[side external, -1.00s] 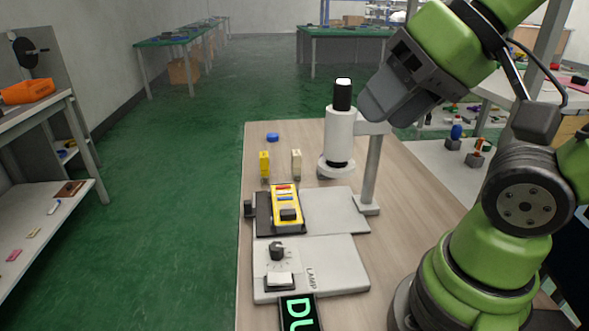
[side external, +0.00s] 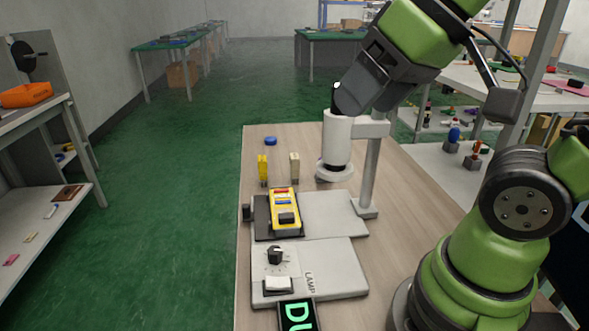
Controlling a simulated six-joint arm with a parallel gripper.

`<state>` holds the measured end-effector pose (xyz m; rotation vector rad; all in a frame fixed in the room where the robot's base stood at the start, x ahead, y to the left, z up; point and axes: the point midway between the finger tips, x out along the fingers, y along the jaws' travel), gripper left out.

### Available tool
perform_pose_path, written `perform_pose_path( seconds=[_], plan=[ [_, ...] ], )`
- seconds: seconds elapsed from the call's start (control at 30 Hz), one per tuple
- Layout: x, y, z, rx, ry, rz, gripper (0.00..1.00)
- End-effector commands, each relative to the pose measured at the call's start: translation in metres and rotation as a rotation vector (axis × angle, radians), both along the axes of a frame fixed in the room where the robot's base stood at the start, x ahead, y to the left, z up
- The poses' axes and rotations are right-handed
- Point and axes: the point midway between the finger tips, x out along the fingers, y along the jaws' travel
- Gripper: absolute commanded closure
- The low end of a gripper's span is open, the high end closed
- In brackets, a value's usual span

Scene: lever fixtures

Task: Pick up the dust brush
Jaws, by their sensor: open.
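I cannot tell for sure which thing is the dust brush. A small upright yellow piece (side external: 263,169) and a cream piece (side external: 294,168) stand side by side on the wooden table, left of the white microscope-like column (side external: 337,140). A low blue piece (side external: 270,141) lies behind them. My gripper (side external: 350,96) is grey, open and holds nothing that I can see. It is at the top of the column, overlapping its dark eyepiece in the picture. Its fingers are hard to make out.
A yellow device (side external: 285,208) sits on a dark and grey plate in front of the column. A grey lamp panel (side external: 335,265) with a knob and a switch lies nearer, beside a lit green display (side external: 297,314). The table's left strip is narrow; its right part is clear.

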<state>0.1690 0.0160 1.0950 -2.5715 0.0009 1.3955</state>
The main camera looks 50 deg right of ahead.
Motion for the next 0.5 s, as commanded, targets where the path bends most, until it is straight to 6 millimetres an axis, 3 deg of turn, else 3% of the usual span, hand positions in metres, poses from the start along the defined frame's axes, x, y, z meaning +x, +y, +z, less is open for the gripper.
perform_pose_path(
  seconds=[0.27,0.5],
  plan=[
    [0.093,-0.042,-0.005,-0.488,0.137,0.484,0.33],
    [0.172,-0.087,-0.048,-0.837,0.315,0.991,0.33]
  ],
)
